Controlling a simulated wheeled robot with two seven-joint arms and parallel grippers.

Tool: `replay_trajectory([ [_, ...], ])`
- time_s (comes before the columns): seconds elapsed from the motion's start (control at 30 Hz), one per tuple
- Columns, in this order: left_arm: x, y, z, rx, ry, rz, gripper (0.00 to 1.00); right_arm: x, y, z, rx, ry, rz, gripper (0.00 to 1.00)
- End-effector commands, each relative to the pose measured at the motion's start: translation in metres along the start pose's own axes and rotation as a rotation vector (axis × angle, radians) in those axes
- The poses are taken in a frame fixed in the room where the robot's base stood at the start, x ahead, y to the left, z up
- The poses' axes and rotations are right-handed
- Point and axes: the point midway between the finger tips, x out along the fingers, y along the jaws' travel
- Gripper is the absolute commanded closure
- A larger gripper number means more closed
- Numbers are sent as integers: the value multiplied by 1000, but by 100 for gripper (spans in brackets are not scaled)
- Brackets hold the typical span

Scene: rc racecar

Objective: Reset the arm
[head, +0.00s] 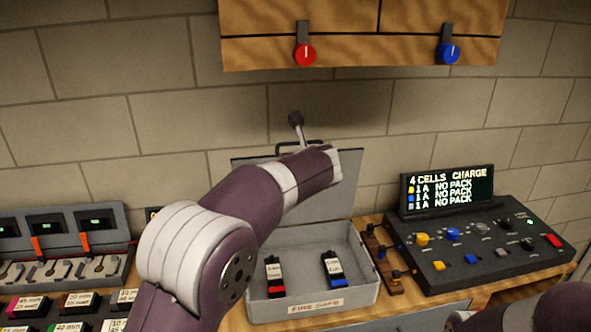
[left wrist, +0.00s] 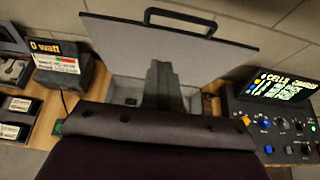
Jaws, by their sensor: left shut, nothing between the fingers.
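My left arm comes in from the left in the head view and reaches up in front of the open grey fire-safe box (head: 365,285). My left gripper (head: 296,119) shows as a small dark tip above the box's raised lid. In the left wrist view the gripper (left wrist: 160,70) is shut and empty, in front of the lid (left wrist: 115,40). Two battery packs, one red-ended (head: 275,275) and one blue-ended (head: 334,270), lie inside the box. My right arm shows only at the bottom right of the head view; its gripper is out of frame.
A charger (head: 485,245) with a lit "NO PACK" screen stands right of the box. A rack (head: 75,240) stands at the left. A wooden cabinet (head: 350,40) with red (head: 305,54) and blue (head: 449,53) knobs hangs above. The wall between is clear.

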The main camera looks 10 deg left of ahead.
Motion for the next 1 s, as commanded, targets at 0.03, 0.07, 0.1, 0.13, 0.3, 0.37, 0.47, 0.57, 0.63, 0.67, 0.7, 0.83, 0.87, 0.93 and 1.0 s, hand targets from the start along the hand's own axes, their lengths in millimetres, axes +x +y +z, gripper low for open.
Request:
replay_trajectory([
  [0.03,-8,-1,-1,-1,-3,-2,100,5,0,1,0,0,0,57],
  [0.07,-12,0,-1,0,-2,-1,100,6,0,1,0,0,0,57],
  [0.1,-16,0,-1,0,-1,-1,100,7,0,1,0,0,0,57],
  [0.13,-19,0,-1,3,-1,-1,100,7,0,1,0,0,0,57],
  [0.3,-21,-24,1,423,-86,-108,100,7,0,1,0,0,0,57],
  [0.37,-22,-42,-21,843,-163,-201,100,7,0,1,0,0,0,57],
  [0.47,-34,-44,-90,1625,-282,-408,100,6,0,1,0,0,0,57],
  [0.57,-60,-7,-181,2269,-360,-696,100,6,0,1,0,0,0,57],
  [0.63,-83,33,-236,2581,-397,-926,100,6,0,1,0,0,0,57],
  [0.67,-93,52,-257,2686,-410,-1027,100,6,0,1,0,0,0,57],
  [0.7,-108,77,-280,2798,-425,-1161,100,6,0,1,0,0,0,57],
  [0.83,-150,149,-333,-2559,372,1307,100,6,0,1,0,0,0,57],
  [0.87,-158,161,-340,-2511,356,1320,100,6,0,1,0,0,0,57],
  [0.93,-171,184,-350,-2456,320,1341,100,6,0,1,0,0,0,57],
  [1.0,-176,198,-350,-2487,289,1348,100,6,0,1,0,0,0,57],
])
